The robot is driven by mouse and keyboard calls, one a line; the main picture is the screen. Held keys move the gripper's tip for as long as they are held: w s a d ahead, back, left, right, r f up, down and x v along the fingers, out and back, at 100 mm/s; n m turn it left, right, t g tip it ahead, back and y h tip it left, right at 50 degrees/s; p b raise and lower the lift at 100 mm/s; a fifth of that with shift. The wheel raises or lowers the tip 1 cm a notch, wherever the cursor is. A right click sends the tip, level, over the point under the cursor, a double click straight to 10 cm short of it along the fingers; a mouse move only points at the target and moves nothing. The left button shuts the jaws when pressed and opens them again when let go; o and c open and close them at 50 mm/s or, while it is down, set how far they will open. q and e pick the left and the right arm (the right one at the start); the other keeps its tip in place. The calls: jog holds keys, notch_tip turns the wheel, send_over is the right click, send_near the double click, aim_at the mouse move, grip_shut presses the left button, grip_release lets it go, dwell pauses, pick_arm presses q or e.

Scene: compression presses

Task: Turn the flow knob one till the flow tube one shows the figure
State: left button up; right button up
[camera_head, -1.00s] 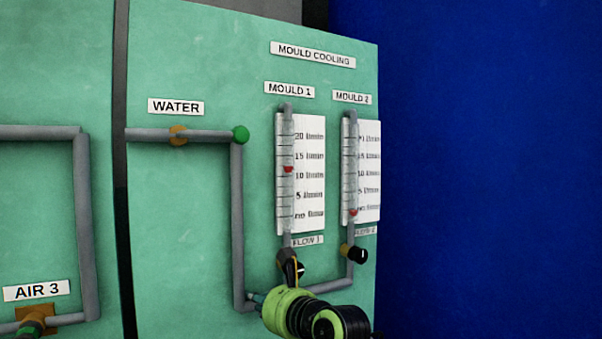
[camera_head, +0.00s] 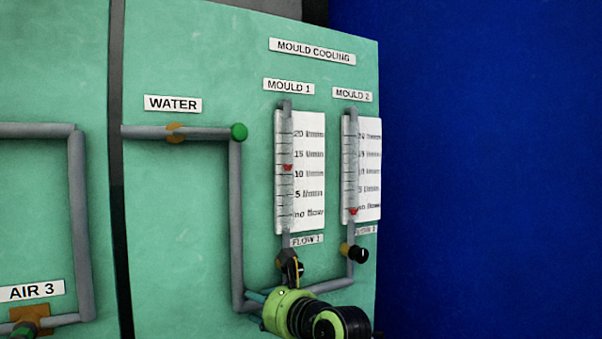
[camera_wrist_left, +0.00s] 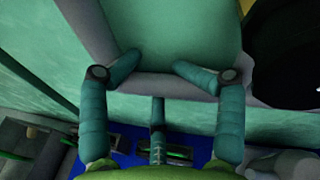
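Flow knob one (camera_head: 298,268) is the black knob under the FLOW 1 label in the head view. Flow tube one (camera_head: 287,140) stands above it, beside its printed scale. Its red float (camera_head: 288,167) sits a little above the 10 mark. My left gripper (camera_head: 256,306) is just below and left of the knob, by the grey pipe, with its teal fingers apart. In the left wrist view the fingertips (camera_wrist_left: 157,66) are spread with nothing gripped between them. A large dark round shape (camera_wrist_left: 288,50) is close at the upper right; I cannot tell if it is the knob. My right gripper is out of view.
Flow tube two (camera_head: 350,160) and its black knob (camera_head: 356,254) stand just to the right, its float near the bottom. A grey water pipe (camera_head: 237,220) runs down left of my gripper. The green panel ends at the right before a blue wall (camera_head: 490,170).

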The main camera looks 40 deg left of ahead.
pick_arm(q)
jog(key=shift+s+d+f+b, duration=0.15)
jog(key=shift+d+b, duration=0.3)
jog(key=shift+d, duration=0.05)
jog(key=shift+s+d+f+b, duration=0.1)
jog(key=shift+d+b, duration=0.35)
jog(key=shift+d, duration=0.05)
jog(key=d+b, duration=0.1)
jog(key=d, duration=0.1)
jog(key=s+d+b, duration=0.1)
jog(key=d+b, duration=0.1)
jog(key=d, duration=0.1)
jog(key=shift+s+r, duration=0.15)
jog(key=shift+r, duration=0.05)
